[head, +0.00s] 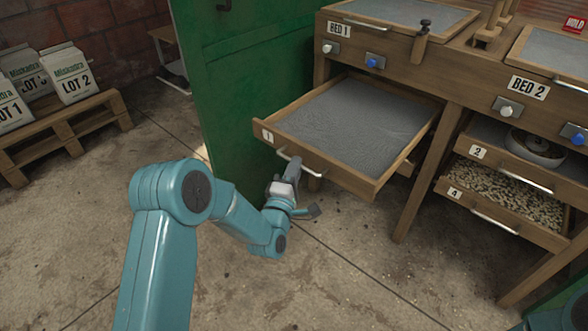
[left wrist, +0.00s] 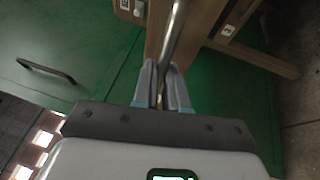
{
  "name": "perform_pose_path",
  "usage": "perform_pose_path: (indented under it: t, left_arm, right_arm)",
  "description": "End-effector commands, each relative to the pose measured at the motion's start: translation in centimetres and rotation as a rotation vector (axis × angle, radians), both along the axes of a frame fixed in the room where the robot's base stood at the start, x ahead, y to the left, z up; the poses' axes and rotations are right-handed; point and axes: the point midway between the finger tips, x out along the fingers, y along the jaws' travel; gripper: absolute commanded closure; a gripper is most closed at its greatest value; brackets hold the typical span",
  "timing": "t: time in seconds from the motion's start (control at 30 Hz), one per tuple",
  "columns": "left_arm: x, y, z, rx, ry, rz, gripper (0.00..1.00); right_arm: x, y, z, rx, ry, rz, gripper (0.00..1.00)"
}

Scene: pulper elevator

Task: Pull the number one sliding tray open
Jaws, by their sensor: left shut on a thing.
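The number one sliding tray (head: 350,125) is a wooden frame with a grey mesh bottom, and it stands well out from the bench below the BED 1 sign. Its label 1 (head: 268,135) and a metal bar handle (head: 310,169) are on its front board. My left gripper (head: 288,172) is at the left part of this handle. In the left wrist view the two fingers of the left gripper (left wrist: 163,88) are closed around the metal handle bar (left wrist: 174,40). The tray looks empty. My right gripper does not show.
A green door or panel (head: 225,75) stands close left of the tray. Trays labelled 2 (head: 479,153) and 4 (head: 455,193) are at the right; tray 4 holds pale beans. A pallet (head: 100,120) with LOT bags (head: 70,75) is at the left. The concrete floor in front is clear.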

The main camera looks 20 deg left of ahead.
Motion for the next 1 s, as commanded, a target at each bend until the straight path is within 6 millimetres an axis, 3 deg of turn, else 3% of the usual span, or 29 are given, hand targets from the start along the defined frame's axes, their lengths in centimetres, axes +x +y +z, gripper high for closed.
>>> perform_pose_path:
  t: [0.03, 0.1, 0.13, 0.53, 1.0]
  left_arm:
    - [0.0, -0.1, 0.0, 0.001, 0.001, -0.003, 1.00]
    - [-0.1, -0.1, 0.0, 0.001, 0.001, -0.003, 0.71]
    - [-0.1, -0.1, 0.0, 0.000, 0.001, -0.002, 0.62]
    - [-1.2, 0.0, -0.2, 0.000, 0.003, -0.001, 0.62]
    - [-10.5, -0.5, -2.0, -0.001, 0.004, -0.001, 0.62]
  right_arm:
    - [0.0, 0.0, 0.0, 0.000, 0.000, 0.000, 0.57]
    - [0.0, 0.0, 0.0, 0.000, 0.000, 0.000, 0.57]
    - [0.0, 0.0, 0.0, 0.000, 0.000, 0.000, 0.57]
    - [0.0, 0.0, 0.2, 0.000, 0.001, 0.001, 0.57]
    - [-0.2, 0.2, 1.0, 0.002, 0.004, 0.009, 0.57]
